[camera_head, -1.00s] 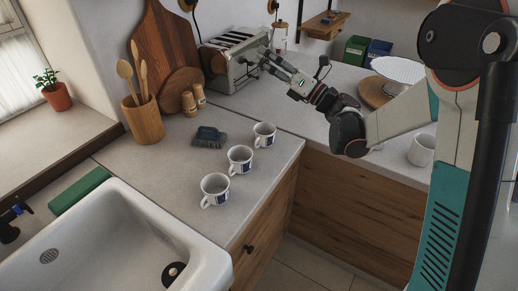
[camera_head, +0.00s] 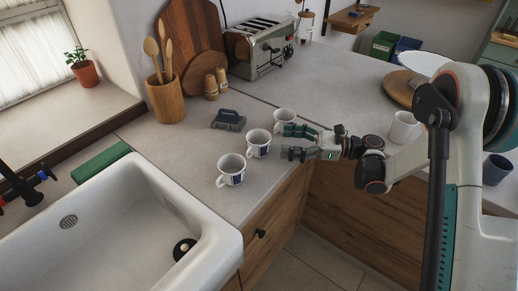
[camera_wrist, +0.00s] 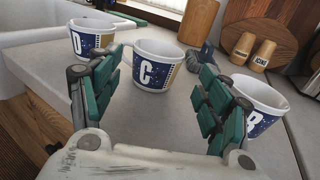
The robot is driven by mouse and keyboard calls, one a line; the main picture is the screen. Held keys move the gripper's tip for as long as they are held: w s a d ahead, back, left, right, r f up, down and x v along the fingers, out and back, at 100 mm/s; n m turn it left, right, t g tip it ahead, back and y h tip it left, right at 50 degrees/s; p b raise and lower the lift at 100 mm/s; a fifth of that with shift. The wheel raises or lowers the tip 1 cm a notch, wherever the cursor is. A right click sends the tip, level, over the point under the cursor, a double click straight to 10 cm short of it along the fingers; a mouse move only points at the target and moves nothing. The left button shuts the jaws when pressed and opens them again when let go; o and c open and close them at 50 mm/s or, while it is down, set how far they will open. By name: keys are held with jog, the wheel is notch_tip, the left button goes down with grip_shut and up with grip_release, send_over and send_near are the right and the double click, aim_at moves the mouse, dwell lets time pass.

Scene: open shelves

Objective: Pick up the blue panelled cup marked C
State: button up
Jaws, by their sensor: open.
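The blue panelled cup marked C (camera_wrist: 147,76) stands upright on the counter, centred ahead of my gripper (camera_wrist: 163,68) in the wrist view. It is white with a dark blue speckled panel and a white C. In the head view it is the middle cup (camera_head: 258,144) of a row of three. My gripper (camera_head: 289,142) is open and empty, its green-padded fingers spread to the right of this cup and pointing at it. The cup is beyond the fingertips, not gripped.
Cup D (camera_wrist: 92,37) stands left in the wrist view. Cup B (camera_wrist: 257,104) is right, close to the right finger. The sink (camera_head: 215,231), brush (camera_head: 228,119), utensil pot (camera_head: 166,102) and toaster (camera_head: 257,50) surround the row. The counter's front edge is under my gripper.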

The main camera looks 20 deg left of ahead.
aim_at(263, 138)
jog(key=shift+s+a+b, duration=0.15)
jog(key=shift+a+b, duration=0.15)
jog(key=shift+a, duration=1.25)
jog(key=a, duration=0.1)
jog(key=a+b, duration=0.1)
jog(key=a, duration=0.1)
jog(key=a+b, duration=0.1)
jog(key=a, duration=0.1)
jog(key=shift+s, duration=0.35)
jog(key=shift+r, duration=0.1)
jog(key=c, duration=1)
